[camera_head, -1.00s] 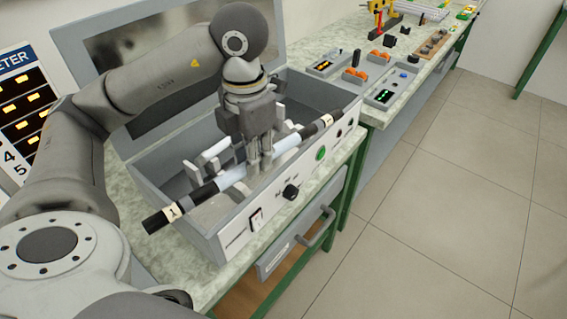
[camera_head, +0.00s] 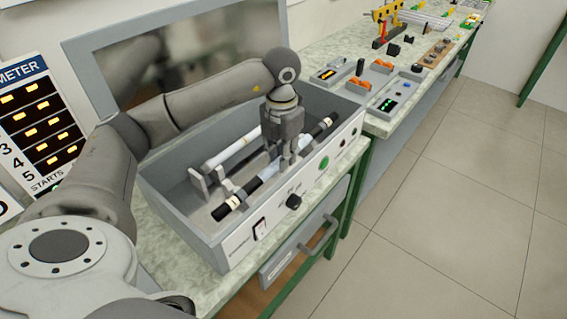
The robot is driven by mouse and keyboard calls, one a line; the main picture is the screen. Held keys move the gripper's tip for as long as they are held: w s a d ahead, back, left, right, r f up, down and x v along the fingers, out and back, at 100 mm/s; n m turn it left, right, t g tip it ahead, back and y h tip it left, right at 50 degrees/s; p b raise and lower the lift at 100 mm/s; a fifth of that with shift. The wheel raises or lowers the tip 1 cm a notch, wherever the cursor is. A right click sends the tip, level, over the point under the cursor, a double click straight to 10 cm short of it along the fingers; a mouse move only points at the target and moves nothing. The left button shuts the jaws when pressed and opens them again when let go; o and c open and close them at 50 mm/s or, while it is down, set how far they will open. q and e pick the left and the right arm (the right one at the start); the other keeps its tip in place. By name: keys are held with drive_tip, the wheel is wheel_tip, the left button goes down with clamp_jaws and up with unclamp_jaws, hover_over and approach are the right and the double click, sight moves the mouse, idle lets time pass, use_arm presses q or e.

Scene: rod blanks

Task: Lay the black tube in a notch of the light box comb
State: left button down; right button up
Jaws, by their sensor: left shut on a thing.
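The black tube (camera_head: 228,205) has black ends, pale bands and a light bluish middle stretch. My left gripper (camera_head: 286,163) points down and is shut on the tube near its middle. The tube lies slantwise low in the open grey light box (camera_head: 187,229), its near end inside the front left corner. The light grey comb (camera_head: 224,180) with upright teeth stands in the box, left of the gripper. The tube crosses by the comb's front teeth; I cannot tell whether it rests in a notch. My right gripper is not in view.
A white rod (camera_head: 232,148) lies farther back in the box, roughly parallel to the tube. The lid (camera_head: 185,55) stands open behind. The front panel has a black knob (camera_head: 293,201) and a green button (camera_head: 324,163). A bench with small devices (camera_head: 392,100) continues at the right.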

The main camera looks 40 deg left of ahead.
use_arm(q)
drive_tip(key=shift+w+f, duration=0.25)
drive_tip(key=shift+w+a+f+p, duration=0.15)
drive_tip(key=shift+f+p, duration=0.25)
drive_tip(key=shift+f, duration=1.4)
drive_tip(key=shift+f, duration=0.2)
drive_tip(key=c, duration=1.3)
unclamp_jaws()
wheel_tip(320, 180, up, 12)
drive_tip(key=shift+r+b, duration=0.25)
drive_tip(key=shift+b, duration=0.25)
